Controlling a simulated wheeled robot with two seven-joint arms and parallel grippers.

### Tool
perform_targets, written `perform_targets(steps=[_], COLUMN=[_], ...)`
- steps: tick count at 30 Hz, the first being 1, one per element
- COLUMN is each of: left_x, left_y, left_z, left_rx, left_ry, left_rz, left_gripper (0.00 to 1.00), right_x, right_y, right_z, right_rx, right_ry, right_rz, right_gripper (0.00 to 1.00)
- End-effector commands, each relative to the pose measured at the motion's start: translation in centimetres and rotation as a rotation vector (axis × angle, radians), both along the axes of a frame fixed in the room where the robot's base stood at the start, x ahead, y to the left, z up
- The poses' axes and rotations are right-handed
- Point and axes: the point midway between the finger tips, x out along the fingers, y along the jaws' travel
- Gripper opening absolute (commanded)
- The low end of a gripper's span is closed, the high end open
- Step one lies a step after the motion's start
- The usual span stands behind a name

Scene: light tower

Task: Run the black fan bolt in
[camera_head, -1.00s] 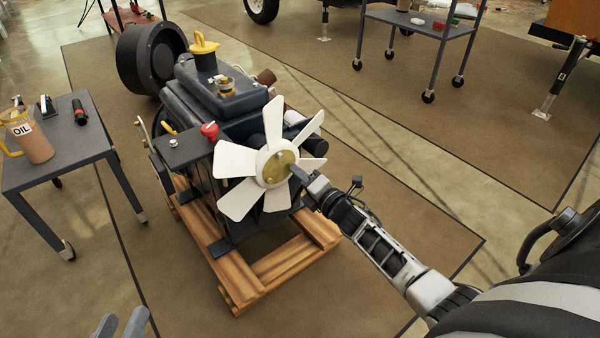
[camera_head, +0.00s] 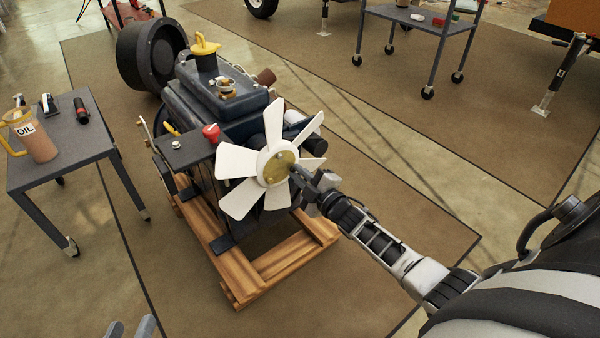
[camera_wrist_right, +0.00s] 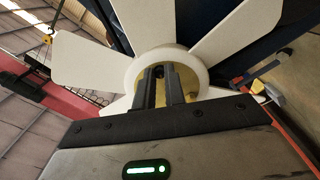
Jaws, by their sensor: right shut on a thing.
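The white fan (camera_head: 239,161) faces me on the front of the engine, with a brass-coloured hub plate (camera_head: 272,166) at its middle. My right gripper (camera_head: 296,171) is at the right part of this hub, its fingers pointing into it. In the right wrist view its two fingers (camera_wrist_right: 164,86) are shut on the black fan bolt (camera_wrist_right: 157,72), whose dark head shows between the fingertips against the hub plate. How deep the bolt sits is hidden. My left gripper (camera_head: 130,328) is at the bottom left edge of the head view, its two fingertips apart and empty, far from the engine.
The engine (camera_head: 215,95) stands on a wooden pallet frame (camera_head: 280,262). A grey table (camera_head: 75,145) with an oil jug (camera_head: 38,142) stands at left. A wheeled cart (camera_head: 415,20) is at the back right. The mat right of the engine is clear.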

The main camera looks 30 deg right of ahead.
Motion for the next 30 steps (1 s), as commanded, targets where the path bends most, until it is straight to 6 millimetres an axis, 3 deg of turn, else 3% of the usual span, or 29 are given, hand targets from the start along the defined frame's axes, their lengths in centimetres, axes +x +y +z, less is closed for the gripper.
perform_targets(steps=[17, 30], left_x=[-0.3, 0.3], left_y=[0.3, 0.4], left_z=[-0.9, -0.4], left_rx=[0.044, 0.044], left_ry=[0.042, 0.035], left_rz=[-0.005, 0.001], left_gripper=[0.36, 0.36], right_x=[-0.3, -0.3], right_y=[0.0, 0.0], right_z=[-0.4, -0.5], right_rx=[0.542, 0.958], right_ry=[0.051, 0.083], right_rz=[-0.002, -0.004], right_gripper=[0.0, 0.0])
